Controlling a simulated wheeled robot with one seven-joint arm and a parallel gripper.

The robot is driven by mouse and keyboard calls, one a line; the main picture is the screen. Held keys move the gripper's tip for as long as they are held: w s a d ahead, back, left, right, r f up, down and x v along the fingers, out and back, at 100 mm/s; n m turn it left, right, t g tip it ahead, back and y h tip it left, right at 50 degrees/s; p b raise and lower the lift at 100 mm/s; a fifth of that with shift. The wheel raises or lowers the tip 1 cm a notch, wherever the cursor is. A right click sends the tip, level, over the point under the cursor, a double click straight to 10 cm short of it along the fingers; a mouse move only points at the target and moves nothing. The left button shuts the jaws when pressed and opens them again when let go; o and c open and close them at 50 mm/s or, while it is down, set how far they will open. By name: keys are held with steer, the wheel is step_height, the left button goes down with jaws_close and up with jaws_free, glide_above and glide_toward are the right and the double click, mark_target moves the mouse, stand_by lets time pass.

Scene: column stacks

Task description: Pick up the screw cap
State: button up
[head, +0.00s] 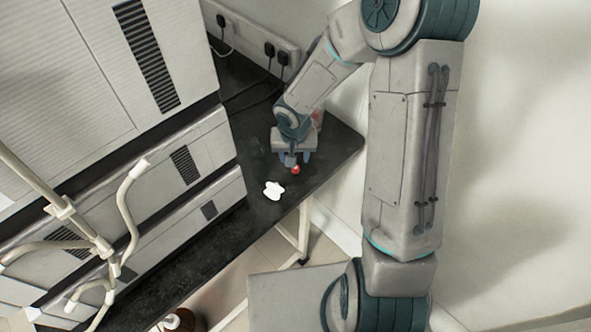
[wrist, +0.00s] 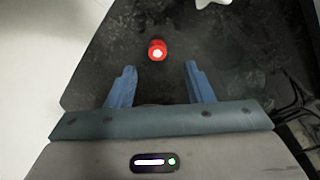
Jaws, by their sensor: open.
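The screw cap (wrist: 157,50) is small and red with a pale centre. It sits on the black bench top, and in the head view it shows (head: 295,170) just beside my fingertips. My gripper (wrist: 160,75) is open and empty, with its two blue fingers spread apart. In the wrist view the cap lies beyond the fingertips, roughly midway between their lines. In the head view my gripper (head: 294,160) points down over the bench end. Whether the fingertips are level with the cap I cannot tell.
A white lobed object (head: 273,190) lies on the bench (head: 325,160) close to the cap. Stacked grey instrument units (head: 190,155) stand to the left. Sockets with black plugs (head: 270,50) and cables are behind. The bench edge is near the cap.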

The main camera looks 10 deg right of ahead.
mark_target(295, 169)
steer(key=shift+w+d+f, duration=0.1)
steer(key=shift+w+f, duration=0.05)
steer(key=shift+f, duration=1.25)
steer(key=shift+w+d+f, duration=0.1)
steer(key=shift+w+f, duration=0.05)
steer(key=shift+f, duration=1.25)
jaws_close()
